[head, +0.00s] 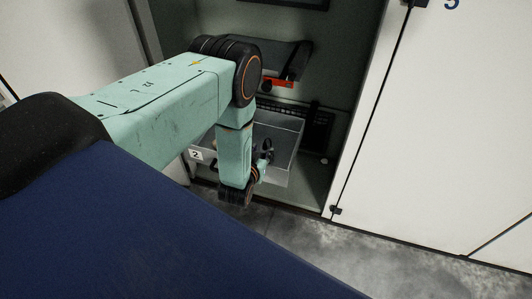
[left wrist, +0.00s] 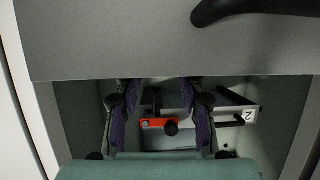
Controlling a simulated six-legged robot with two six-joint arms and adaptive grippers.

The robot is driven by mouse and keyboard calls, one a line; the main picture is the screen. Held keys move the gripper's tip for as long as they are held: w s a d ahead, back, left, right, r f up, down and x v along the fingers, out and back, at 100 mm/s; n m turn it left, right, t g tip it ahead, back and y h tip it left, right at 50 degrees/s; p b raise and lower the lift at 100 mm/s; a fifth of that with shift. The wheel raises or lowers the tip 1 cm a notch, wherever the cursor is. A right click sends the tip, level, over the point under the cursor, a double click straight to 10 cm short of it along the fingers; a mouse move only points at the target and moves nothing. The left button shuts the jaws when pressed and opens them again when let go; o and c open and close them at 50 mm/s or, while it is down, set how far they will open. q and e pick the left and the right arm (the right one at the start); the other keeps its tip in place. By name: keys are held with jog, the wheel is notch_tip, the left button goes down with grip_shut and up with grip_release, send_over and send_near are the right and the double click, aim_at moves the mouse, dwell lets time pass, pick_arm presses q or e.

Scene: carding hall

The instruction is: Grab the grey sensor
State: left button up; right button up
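I cannot clearly make out the grey sensor in either view. In the head view, my left arm reaches into an open cabinet, and my left gripper (head: 265,153) is partly hidden by the wrist at a grey tray (head: 284,165) labelled 2. In the left wrist view, the two dark fingers of my left gripper (left wrist: 162,118) are spread apart with nothing held between them. Beyond and between them shows an orange-red bar (left wrist: 154,123) with a black knob. The tray's edge with its label 2 (left wrist: 250,116) is to their right. My right gripper is not in view.
A dark shelf unit with an orange-red front (head: 279,83) sits above the tray. A white cabinet door (head: 440,130) stands to the right. In the left wrist view, a large grey panel (left wrist: 120,45) with a black handle-like part (left wrist: 225,9) fills the top. Grey floor lies in front.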

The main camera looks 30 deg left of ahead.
aim_at(264, 146)
pick_arm(q)
jog(key=b+x, duration=0.2)
jog(key=x, duration=0.3)
jog(key=shift+s+a+f+b, duration=0.1)
jog(key=shift+a+f+b, duration=0.1)
jog(key=shift+b, duration=0.15)
jog(key=shift+w+a+f, duration=0.15)
jog(key=shift+w, duration=0.4)
jog(key=shift+c, duration=0.2)
grip_shut()
